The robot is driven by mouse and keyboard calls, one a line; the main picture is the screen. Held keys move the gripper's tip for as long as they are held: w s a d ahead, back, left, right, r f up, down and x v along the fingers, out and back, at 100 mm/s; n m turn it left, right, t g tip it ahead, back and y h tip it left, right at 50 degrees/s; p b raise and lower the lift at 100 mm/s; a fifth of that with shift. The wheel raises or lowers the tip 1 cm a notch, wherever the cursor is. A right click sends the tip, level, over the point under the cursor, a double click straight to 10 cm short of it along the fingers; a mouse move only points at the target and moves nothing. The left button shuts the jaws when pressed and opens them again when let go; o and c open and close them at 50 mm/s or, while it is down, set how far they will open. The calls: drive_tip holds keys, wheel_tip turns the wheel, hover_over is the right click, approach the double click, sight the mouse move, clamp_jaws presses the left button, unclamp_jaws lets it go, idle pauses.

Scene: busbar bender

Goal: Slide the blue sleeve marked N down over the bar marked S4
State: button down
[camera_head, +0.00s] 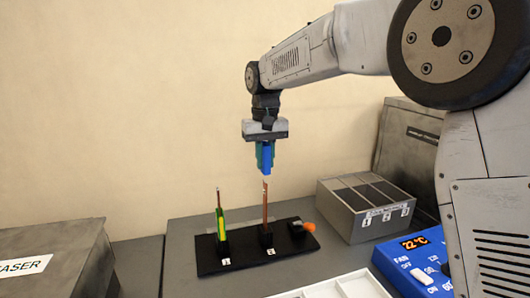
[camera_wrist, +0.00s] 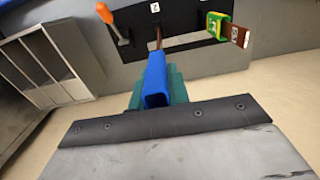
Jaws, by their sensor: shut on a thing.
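My gripper (camera_head: 259,152), with teal fingers, is shut on the blue sleeve (camera_head: 268,160) and holds it upright. In the wrist view the sleeve (camera_wrist: 155,78) sits between the fingers (camera_wrist: 158,92); its N mark is not readable. A bare copper bar (camera_head: 265,208) stands upright in the black stand's slot 2, just below the sleeve; in head view a small gap shows between them. Its label is too small to read, so I cannot confirm S4. In the wrist view this bar (camera_wrist: 159,38) runs behind the sleeve's far end.
The black stand (camera_head: 210,265) also holds a bar with a green-yellow sleeve (camera_head: 221,224) in slot 1 and an orange-handled tool (camera_head: 306,227) at right. A grey compartment bin (camera_head: 360,225), blue control box (camera_head: 415,262) and white tray (camera_head: 345,288) stand right and front.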

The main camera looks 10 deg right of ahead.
sight(265, 182)
drive_tip(key=shift+f, duration=3.75)
drive_tip(key=c, duration=0.8)
unclamp_jaws()
drive_tip(key=shift+o, duration=0.2)
drive_tip(key=shift+r, duration=4)
drive_tip(key=shift+s, duration=0.1)
